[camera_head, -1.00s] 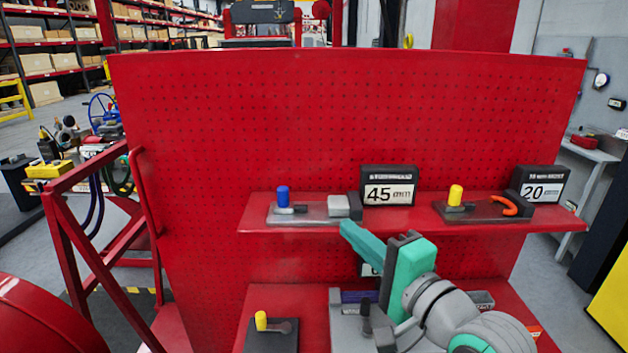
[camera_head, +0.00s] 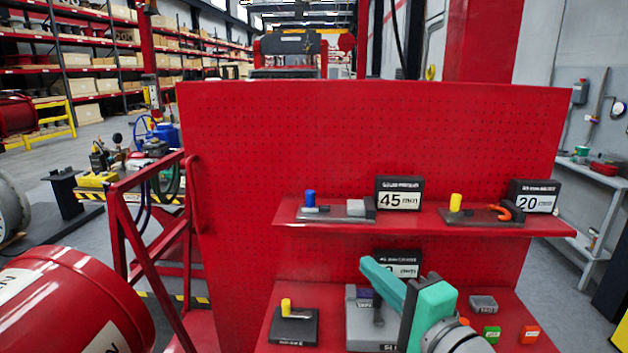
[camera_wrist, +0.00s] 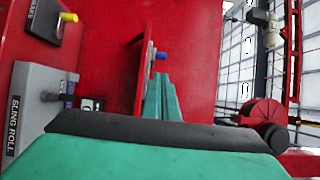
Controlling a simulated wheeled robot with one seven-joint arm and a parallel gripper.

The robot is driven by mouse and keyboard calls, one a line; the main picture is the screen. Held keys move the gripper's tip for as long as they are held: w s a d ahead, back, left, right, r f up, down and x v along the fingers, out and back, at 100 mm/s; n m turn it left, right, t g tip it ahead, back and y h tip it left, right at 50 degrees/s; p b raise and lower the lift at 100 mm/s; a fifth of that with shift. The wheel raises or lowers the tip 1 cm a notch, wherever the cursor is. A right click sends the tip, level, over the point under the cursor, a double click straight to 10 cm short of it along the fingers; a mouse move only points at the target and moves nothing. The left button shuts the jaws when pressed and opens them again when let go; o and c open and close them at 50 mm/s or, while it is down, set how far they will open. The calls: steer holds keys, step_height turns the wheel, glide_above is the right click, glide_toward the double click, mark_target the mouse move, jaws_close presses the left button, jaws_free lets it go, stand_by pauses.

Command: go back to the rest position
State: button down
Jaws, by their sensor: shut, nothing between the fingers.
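My gripper (camera_head: 378,272) shows in the head view in front of the red pegboard stand, over its lower shelf. Its teal fingers are together with nothing between them. In the wrist view the teal fingers (camera_wrist: 160,97) point away from the camera, side by side, toward the red panel. The gripper hides part of a grey block (camera_head: 362,338) on the lower shelf and part of a number sign behind it. I see no contact between the fingers and anything on the shelves.
The upper shelf (camera_head: 400,221) holds a yellow-knobbed valve, a blue-knobbed valve and signs 45 (camera_head: 399,193) and 20 (camera_head: 533,196). On the lower shelf are a black plate with a yellow knob (camera_head: 294,325) and small coloured blocks.

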step_height(320, 180, down, 19)
steer(key=w+m+h, duration=0.1)
steer(key=h, duration=0.3)
steer(key=s+a+f+n+h, duration=0.1)
steer(key=s+f+h, duration=0.1)
steer(key=s+f, duration=0.35)
steer(key=s+a+f+n+h, duration=0.1)
steer(key=s+a+f, duration=0.1)
steer(key=f, duration=0.7)
steer(key=s+a+f+n+h, duration=0.1)
steer(key=s+f+n, duration=0.1)
steer(key=s+f, duration=0.35)
steer(key=s+a+f+n+h, duration=0.1)
steer(key=s+a+f+n, duration=0.15)
steer(key=s, duration=0.55)
steer(key=s+a+n, duration=0.2)
steer(key=s+n, duration=0.1)
steer(key=s, duration=0.5)
steer(key=s+a+n+g+y, duration=0.1)
steer(key=s+n, duration=0.3)
steer(key=s, duration=0.4)
steer(key=shift+a+r, duration=0.25)
steer(key=shift+a, duration=0.15)
